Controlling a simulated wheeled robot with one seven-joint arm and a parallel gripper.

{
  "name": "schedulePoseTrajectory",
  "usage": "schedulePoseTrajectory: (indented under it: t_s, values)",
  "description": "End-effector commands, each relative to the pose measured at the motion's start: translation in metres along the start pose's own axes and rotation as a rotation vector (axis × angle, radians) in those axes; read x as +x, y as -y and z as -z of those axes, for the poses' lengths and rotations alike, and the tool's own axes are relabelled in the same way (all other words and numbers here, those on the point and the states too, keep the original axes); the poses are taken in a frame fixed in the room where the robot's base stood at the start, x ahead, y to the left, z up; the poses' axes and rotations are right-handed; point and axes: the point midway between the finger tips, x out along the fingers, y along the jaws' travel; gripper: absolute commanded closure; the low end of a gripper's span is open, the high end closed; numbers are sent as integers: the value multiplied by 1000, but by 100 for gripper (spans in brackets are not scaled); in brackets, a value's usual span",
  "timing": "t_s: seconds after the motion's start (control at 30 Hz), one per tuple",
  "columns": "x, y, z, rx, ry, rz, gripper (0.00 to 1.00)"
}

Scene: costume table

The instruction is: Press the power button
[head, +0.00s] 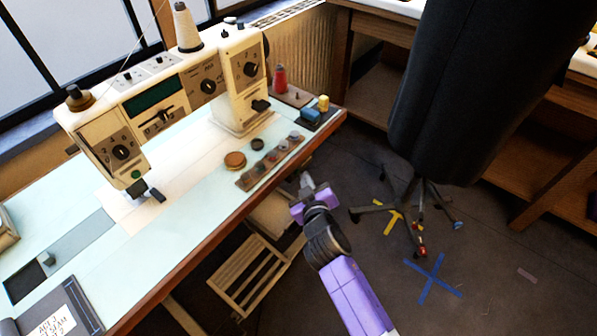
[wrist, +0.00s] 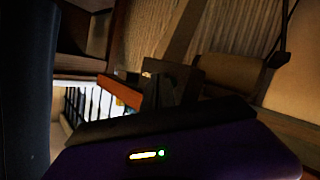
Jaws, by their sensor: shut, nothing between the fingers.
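A cream sewing machine (head: 161,92) stands on the pale table at the left of the head view. A small round green button (head: 136,174) sits low on its near left end, below a black dial. It is the only part I see that looks like a power button; I cannot read a label on it. My gripper (head: 308,182) is shut and empty, off the table's right edge and well to the right of the button. The wrist view shows its dark fingers (wrist: 170,84) against furniture, with no button in sight.
A tray of round pieces (head: 270,161), a brown disc (head: 235,160) and a red spool (head: 280,78) are on the table's right part. A dark chair (head: 470,90) stands right of my arm. A slatted wooden piece (head: 247,276) is below the table edge.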

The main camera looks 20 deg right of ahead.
Motion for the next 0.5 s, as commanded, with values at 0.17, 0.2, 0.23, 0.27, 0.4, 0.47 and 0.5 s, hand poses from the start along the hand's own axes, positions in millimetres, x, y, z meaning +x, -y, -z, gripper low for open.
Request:
schedulePoseTrajectory:
  t_s: [0.17,0.2,0.23,0.27,0.4,0.47,0.5]
  values:
    - [-7,-6,-4,0,2,-1,100]
    - [-8,-6,-5,0,2,-1,100]
    - [-8,-6,-5,0,2,-1,100]
    - [-8,-6,-6,0,2,-1,100]
    - [-8,-6,-6,0,1,-1,100]
    - [-8,-6,-6,0,1,-1,100]
    - [-8,-6,-6,0,2,-1,100]
